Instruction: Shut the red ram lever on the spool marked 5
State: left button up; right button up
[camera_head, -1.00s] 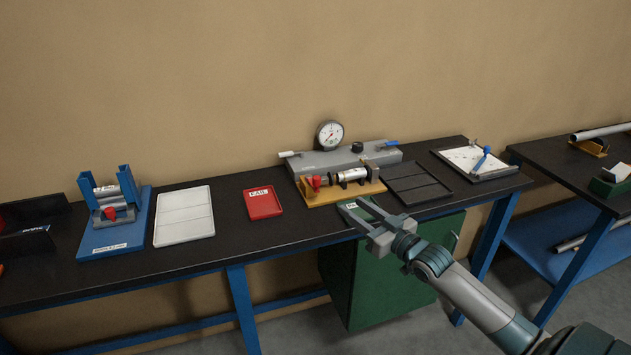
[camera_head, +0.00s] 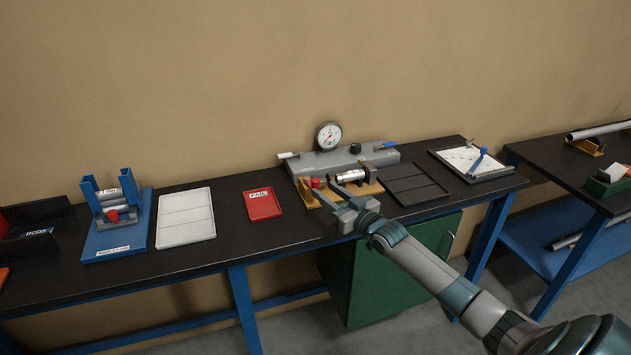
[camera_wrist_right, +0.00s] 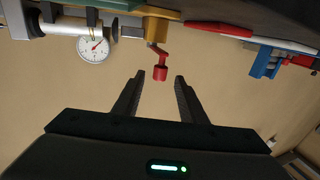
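A silver spool (camera_head: 350,177) lies in a yellow-based fixture (camera_head: 306,194) in front of the grey gauge bench. A red lever knob (camera_head: 315,183) stands at the fixture's left end; it also shows as a red cranked lever (camera_wrist_right: 159,65) in the right wrist view. My right gripper (camera_head: 325,188) is at the fixture's front, close to the knob and partly covering the fixture. In the wrist view its fingers (camera_wrist_right: 160,84) are apart, with the red knob ahead, between the tips in the picture. Contact cannot be told. No number is legible on the spool. My left gripper is not in view.
The grey bench (camera_head: 340,160) with a dial gauge (camera_head: 328,135) stands behind the fixture. A red FAIL tray (camera_head: 263,204) and a black tray (camera_head: 437,192) flank it. A blue stand (camera_head: 148,210) with another red knob (camera_head: 113,215) is at the left.

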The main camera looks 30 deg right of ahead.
aim_at(318, 185)
jog(key=shift+w+a+p, duration=0.2)
jog(key=shift+w+p, duration=0.35)
jog(key=shift+w, duration=2.4)
grip_shut()
